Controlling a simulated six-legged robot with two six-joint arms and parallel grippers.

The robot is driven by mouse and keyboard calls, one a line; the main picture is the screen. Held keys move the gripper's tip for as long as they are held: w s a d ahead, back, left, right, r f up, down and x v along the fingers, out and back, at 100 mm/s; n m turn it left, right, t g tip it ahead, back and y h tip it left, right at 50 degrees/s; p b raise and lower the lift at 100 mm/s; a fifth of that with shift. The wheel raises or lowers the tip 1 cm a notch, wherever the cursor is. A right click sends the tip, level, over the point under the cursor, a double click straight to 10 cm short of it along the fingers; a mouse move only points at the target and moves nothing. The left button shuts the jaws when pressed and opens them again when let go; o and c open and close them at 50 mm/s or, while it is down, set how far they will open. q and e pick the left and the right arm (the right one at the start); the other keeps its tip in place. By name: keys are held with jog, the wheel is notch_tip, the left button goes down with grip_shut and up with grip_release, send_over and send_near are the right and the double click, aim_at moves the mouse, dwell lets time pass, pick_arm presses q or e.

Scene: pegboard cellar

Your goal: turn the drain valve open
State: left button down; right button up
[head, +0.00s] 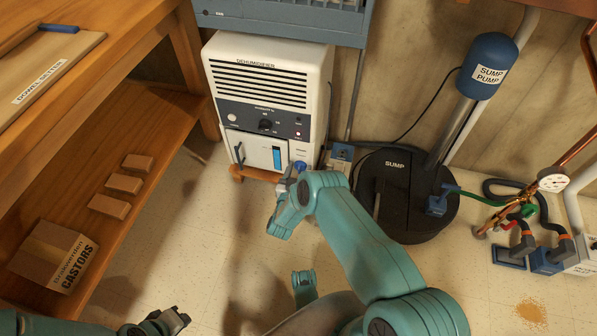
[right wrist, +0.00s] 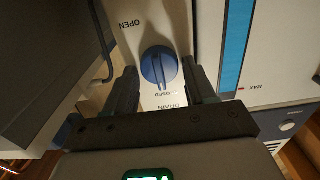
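The drain valve is a round blue knob (right wrist: 159,66) on a pale plate low on the white dehumidifier (head: 268,90). The knob also shows as a small blue patch in the head view (head: 300,165). The right wrist view shows the labels OPEN, CLOSED and DRAIN around it. The knob's ridge points toward CLOSED. My right gripper (head: 291,180) is open, with one finger on each side of the knob; whether they touch it is unclear. My left gripper (head: 172,320) is low at the bottom left, away from the valve; its finger gap is unclear.
A wooden shelf (head: 150,130) with a CASTORS box (head: 52,255) stands on the left. The black sump lid (head: 400,205), sump pump (head: 487,66) and hoses are on the right. A blue-grey cabinet (head: 285,22) hangs above the dehumidifier. The middle floor is clear.

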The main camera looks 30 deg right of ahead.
jog(key=c, duration=0.7)
jog(key=shift+m, duration=0.3)
jog(key=shift+s+f+m+p, duration=0.1)
jog(key=shift+m+p, duration=0.05)
jog(key=shift+m, duration=2.7)
jog(key=shift+s+f+m+p, duration=0.1)
jog(key=shift+f+m+p, duration=0.05)
jog(key=shift+m, duration=2.65)
jog(key=shift+f+m+p, duration=0.1)
jog(key=shift+m+p, duration=0.05)
jog(key=shift+m, duration=2.7)
jog(key=o, duration=0.8)
jog(key=shift+c, duration=0.2)
jog(key=shift+r, duration=0.1)
